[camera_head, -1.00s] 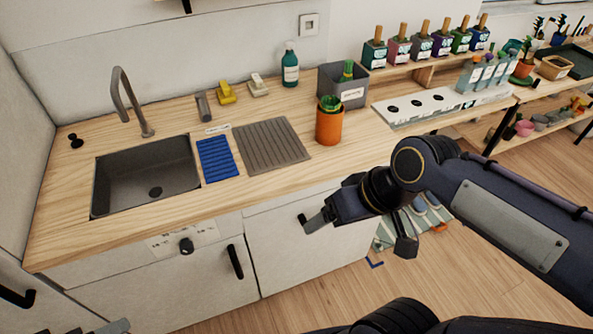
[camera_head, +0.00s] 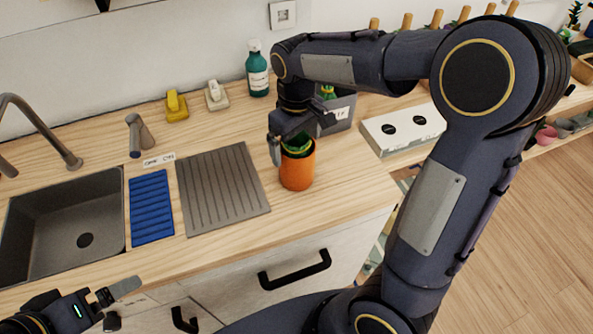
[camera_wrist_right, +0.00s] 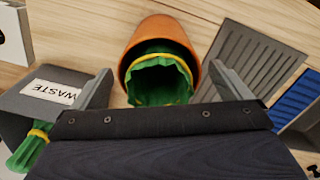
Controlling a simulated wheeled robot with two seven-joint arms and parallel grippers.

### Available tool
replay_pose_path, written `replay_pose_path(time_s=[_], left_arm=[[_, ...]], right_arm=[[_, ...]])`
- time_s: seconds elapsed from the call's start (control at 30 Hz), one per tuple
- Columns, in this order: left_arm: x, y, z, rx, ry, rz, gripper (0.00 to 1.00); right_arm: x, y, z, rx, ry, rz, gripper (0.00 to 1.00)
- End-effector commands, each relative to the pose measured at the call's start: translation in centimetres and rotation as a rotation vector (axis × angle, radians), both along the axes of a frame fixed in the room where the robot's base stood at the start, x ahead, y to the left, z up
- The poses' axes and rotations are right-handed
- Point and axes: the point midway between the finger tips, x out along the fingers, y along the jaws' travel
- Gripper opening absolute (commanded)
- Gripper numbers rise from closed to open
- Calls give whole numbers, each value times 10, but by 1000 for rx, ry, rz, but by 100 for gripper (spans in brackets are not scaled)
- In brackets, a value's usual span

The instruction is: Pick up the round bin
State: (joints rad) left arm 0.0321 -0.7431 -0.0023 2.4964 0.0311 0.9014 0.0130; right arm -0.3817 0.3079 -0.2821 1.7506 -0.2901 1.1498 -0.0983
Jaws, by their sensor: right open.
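The round bin (camera_head: 298,172) is an orange cylinder with a green bag inside, upright on the wooden counter right of the grey ribbed mat. My right gripper (camera_head: 288,142) is over its rim from above, open. In the right wrist view the bin (camera_wrist_right: 172,32) shows its mouth and green liner between and beyond the two spread fingers of the right gripper (camera_wrist_right: 163,85); no grip on it shows. The arm hides part of the bin's top in the head view. My left gripper (camera_head: 115,292) is low at the left, in front of the counter; its finger gap is unclear.
A grey box labelled WASTE (camera_wrist_right: 48,92) with a green bag stands close behind the bin. The grey ribbed mat (camera_head: 222,190), blue mat (camera_head: 151,207) and sink (camera_head: 65,235) lie left. A green bottle (camera_head: 257,70) stands at the wall. Bare counter lies in front.

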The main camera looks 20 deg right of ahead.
Motion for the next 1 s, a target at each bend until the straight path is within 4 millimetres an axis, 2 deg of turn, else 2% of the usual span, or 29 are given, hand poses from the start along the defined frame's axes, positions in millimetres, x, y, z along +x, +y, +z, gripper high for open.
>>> replay_pose_path(time_s=[0.1, 0.2, 0.47, 1.0], left_arm=[[0, 0, 2, 0, 0, 0, 98], [0, 0, 3, 0, 0, 0, 98], [0, 0, 2, 0, 0, 0, 98], [0, 0, 2, 0, 0, 0, 98]], right_arm=[[-1, 0, -19, -1, 5, -1, 98], [-1, 0, -29, 0, 3, -1, 98], [-1, 0, -32, 1, 0, -1, 98], [-1, 0, -31, 1, 0, -1, 28]])
